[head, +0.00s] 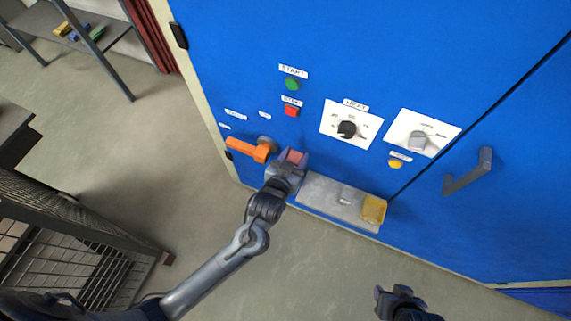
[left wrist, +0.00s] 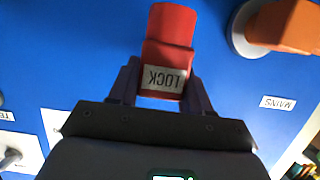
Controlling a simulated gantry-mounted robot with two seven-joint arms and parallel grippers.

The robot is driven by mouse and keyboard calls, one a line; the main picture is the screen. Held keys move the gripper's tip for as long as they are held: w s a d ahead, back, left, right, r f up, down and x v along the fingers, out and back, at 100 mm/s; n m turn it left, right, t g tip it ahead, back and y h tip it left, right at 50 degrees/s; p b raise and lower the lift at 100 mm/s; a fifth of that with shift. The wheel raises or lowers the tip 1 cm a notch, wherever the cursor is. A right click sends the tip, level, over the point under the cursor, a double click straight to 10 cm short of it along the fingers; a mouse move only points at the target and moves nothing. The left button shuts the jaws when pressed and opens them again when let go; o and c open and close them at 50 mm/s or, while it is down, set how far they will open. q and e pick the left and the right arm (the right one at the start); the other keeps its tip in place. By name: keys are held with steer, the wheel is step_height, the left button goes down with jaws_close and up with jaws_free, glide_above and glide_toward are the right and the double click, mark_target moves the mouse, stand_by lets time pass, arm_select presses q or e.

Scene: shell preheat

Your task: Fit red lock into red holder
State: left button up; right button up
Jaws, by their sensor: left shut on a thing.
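The red lock (head: 295,157), a red block with a white LOCK label, is between the fingers of my left gripper (head: 288,165). In the left wrist view the red lock (left wrist: 170,45) sticks out past the fingertips of my left gripper (left wrist: 160,88), its label reading upside down. The gripper is shut on it, in front of the blue cabinet, just right of the orange handle. I cannot make out a separate red holder; it may be hidden behind the lock or gripper. My right gripper (head: 393,296) is low at the right, away from the panel, its jaw opening unclear.
The blue cabinet (head: 330,50) has an orange mains handle (head: 248,149), green button (head: 292,84), red button (head: 291,111) and knobs. A grey ledge (head: 318,196) carries a yellow block (head: 373,209). A door handle (head: 468,172) juts out. A mesh cage (head: 70,235) stands left.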

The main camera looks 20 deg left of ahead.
arm_select(q)
steer(key=shift+a+f+b, duration=0.15)
steer(key=shift+a+f, duration=0.3)
steer(key=shift+a, duration=0.2)
steer(key=shift+a+f+b, duration=0.15)
steer(key=shift+a+f, duration=0.25)
steer(key=shift+a, duration=0.2)
step_height(320, 180, down, 4)
steer(key=shift+r+b, duration=0.2)
steer(key=shift+b, duration=0.7)
steer(key=shift+f, duration=0.15)
steer(key=shift+f, duration=0.1)
steer(key=shift+f, duration=0.25)
steer(key=o, duration=1.1)
